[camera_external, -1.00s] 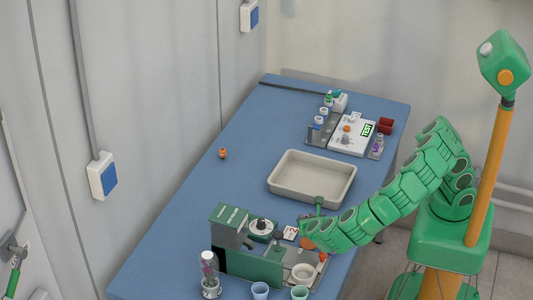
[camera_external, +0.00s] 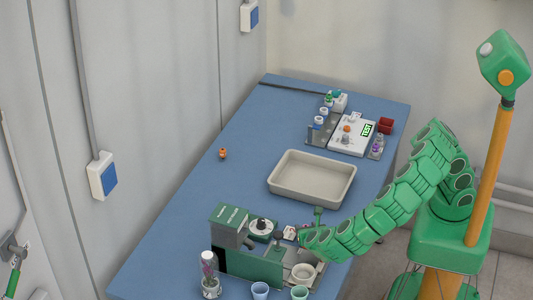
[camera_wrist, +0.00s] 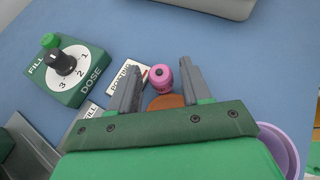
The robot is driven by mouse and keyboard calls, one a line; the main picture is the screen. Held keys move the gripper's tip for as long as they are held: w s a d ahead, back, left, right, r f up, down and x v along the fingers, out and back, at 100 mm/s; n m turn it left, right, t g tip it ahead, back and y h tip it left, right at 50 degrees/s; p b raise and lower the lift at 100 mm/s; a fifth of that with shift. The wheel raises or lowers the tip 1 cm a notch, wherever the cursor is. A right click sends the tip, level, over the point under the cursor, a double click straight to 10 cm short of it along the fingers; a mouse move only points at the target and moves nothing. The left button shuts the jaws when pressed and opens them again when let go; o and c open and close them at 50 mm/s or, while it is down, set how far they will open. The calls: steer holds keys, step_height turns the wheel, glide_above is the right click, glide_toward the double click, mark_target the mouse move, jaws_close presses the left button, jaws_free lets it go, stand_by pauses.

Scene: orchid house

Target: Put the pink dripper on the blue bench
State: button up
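The pink dripper (camera_wrist: 161,76) shows in the wrist view as a small round pink piece with a dark centre on top. My gripper (camera_wrist: 161,80) is open, with one grey finger on each side of the dripper and a visible gap to both. In the external view my arm hides most of my gripper, and I cannot make out the dripper clearly.
A green dosing machine (camera_external: 250,262) stands at the near end, its dial (camera_wrist: 65,65) left of my gripper. A beige tray (camera_external: 312,178) lies beyond. Cups (camera_external: 260,290) and a glass jar (camera_external: 210,280) stand in front. The bench's left middle is largely clear.

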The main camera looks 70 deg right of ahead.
stand_by(0.3)
steer(key=v, duration=1.2)
